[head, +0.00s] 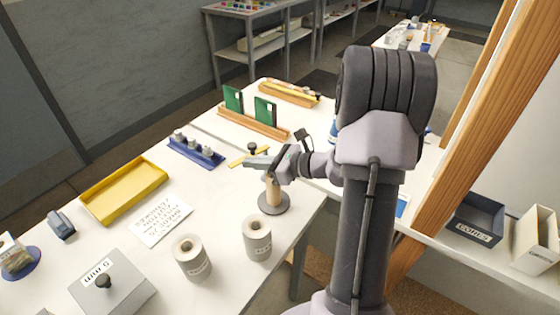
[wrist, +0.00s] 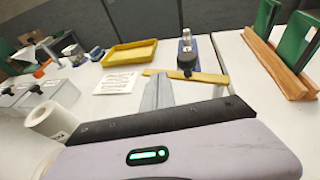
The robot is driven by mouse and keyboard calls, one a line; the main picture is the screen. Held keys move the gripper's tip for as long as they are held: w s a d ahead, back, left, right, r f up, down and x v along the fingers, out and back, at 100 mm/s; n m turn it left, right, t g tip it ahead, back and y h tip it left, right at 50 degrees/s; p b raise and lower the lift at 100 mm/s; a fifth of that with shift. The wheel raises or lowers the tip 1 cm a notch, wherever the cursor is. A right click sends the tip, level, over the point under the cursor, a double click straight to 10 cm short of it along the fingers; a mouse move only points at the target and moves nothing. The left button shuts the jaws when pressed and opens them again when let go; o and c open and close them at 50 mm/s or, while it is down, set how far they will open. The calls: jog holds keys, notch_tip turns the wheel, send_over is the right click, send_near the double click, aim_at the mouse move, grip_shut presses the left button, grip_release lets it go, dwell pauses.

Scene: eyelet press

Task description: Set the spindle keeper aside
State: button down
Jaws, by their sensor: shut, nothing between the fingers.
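A black knob-like piece (head: 252,147), which may be the spindle keeper, shows just behind my fingers in the head view. In the wrist view the black knob (wrist: 187,61) is upright by the yellow strip (wrist: 212,79); I cannot tell whether it rests on it. A tan spindle post (head: 273,188) stands on a dark round base (head: 274,203) below my gripper. My gripper (head: 257,163) is shut and empty above the table, close to the knob in the picture. The shut fingers (wrist: 157,92) also show in the wrist view, left of the knob.
A yellow tray (head: 124,190), a printed card (head: 161,224), a blue holder (head: 196,153) and two pale rolls (head: 192,258) are on the white table. Green panels (head: 265,112) stand in a wooden rack. Bare table shows between the card and the spindle base.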

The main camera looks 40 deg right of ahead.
jog(key=shift+w+a, duration=0.2)
jog(key=shift+w, duration=0.15)
dwell(0.6)
